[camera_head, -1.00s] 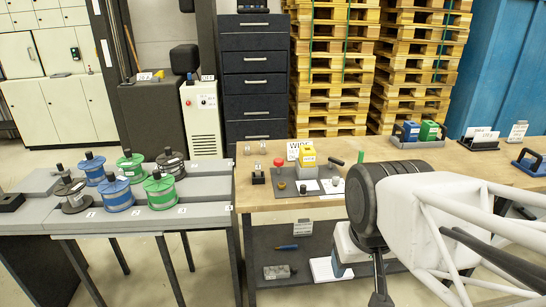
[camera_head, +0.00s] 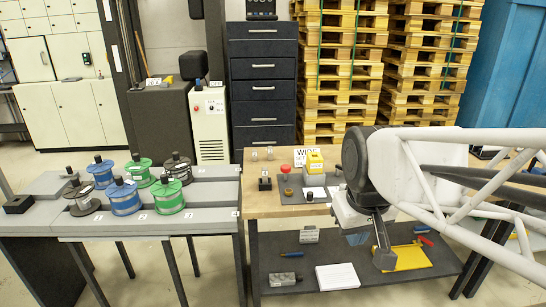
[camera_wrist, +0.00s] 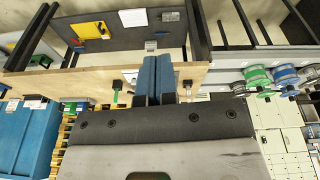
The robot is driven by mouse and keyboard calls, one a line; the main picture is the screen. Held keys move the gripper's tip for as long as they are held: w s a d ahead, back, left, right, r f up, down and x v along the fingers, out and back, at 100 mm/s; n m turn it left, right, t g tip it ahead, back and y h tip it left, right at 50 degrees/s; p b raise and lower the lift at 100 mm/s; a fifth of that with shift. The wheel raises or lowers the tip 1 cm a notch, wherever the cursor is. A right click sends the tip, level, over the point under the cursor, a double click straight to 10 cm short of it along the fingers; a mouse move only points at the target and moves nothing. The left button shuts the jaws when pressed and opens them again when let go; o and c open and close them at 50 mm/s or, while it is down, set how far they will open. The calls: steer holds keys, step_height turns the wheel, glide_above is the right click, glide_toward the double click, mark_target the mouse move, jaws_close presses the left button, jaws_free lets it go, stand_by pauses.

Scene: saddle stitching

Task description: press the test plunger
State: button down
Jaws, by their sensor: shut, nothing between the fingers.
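I cannot tell which of these is the test plunger. My gripper shows in the wrist view (camera_wrist: 165,62), its two blue fingers side by side, shut and empty. In the head view my arm hangs over the bench's front edge, right of the mat, and hides its right part. The fingers look apart from the bench items.
Blue, green and dark spools (camera_head: 125,198) stand on a grey table at left. The lower shelf (camera_head: 285,262) holds a yellow tray (camera_head: 412,258), a white pad (camera_head: 337,277) and a blue-handled tool (camera_head: 291,254). The bench's wooden front edge shows in the wrist view (camera_wrist: 100,82).

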steer(key=w+r+n, duration=0.2)
steer(key=w+r, duration=0.1)
steer(key=w, duration=0.6)
steer(key=w+r+n, duration=0.2)
steer(key=w, duration=0.6)
steer(key=n+g, duration=0.2)
steer(key=n, duration=1.1)
glide_above(286, 167)
step_height(286, 167, down, 14)
steer(key=shift+w+r, duration=0.1)
steer(key=shift+w, duration=0.1)
step_height(286, 167, down, 14)
steer(key=shift+f, duration=0.1)
